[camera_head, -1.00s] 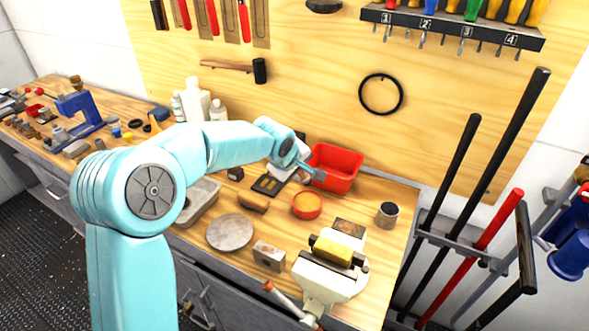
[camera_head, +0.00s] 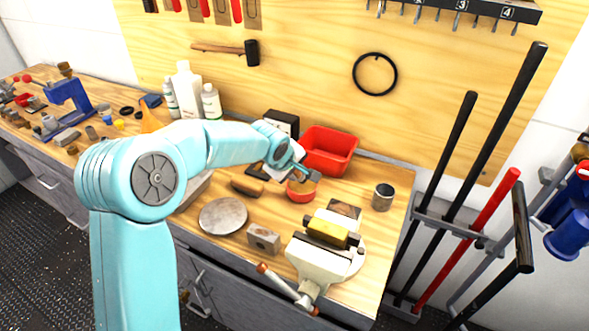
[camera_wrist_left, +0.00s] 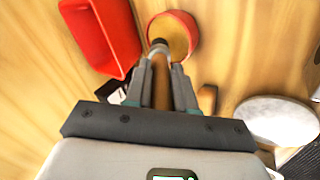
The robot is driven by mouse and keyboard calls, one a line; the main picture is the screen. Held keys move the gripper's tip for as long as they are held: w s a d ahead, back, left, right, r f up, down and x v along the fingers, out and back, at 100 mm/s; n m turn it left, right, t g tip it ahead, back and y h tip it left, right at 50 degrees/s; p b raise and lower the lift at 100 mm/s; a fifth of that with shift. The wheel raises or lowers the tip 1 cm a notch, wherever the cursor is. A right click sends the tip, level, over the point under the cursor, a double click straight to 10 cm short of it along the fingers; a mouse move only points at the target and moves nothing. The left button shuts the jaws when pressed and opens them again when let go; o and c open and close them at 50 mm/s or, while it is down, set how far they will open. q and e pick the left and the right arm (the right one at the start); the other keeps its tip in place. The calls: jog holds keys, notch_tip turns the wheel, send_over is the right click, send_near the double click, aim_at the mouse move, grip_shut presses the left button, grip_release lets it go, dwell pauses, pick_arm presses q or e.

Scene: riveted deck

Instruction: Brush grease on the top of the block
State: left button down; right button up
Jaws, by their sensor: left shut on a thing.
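In the head view the tub (camera_head: 300,192) is partly covered by the gripper and brush. A yellow block (camera_head: 327,232) is at the jaws of the white vise (camera_head: 318,264), to the right of and nearer than the tub. A grey block with a hole (camera_head: 263,238) stands left of the vise. My right gripper is not in view.
A red bin (camera_head: 329,152) stands just behind the tub. A grey can (camera_head: 383,197) is to the right and a round grey plate (camera_head: 223,215) to the left. A wooden-handled brush-like item (camera_head: 247,187) lies left of the tub. Bars stand beyond the bench's right end.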

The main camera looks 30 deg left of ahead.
pick_arm(q)
jog(key=shift+f+b, duration=0.65)
jog(key=shift+b, duration=0.3)
dwell(0.9)
dwell(0.5)
jog(key=shift+r+p, duration=1.8)
jog(key=shift+r, duration=1.8)
jog(key=shift+f, duration=0.1)
jog(key=shift+d, duration=0.1)
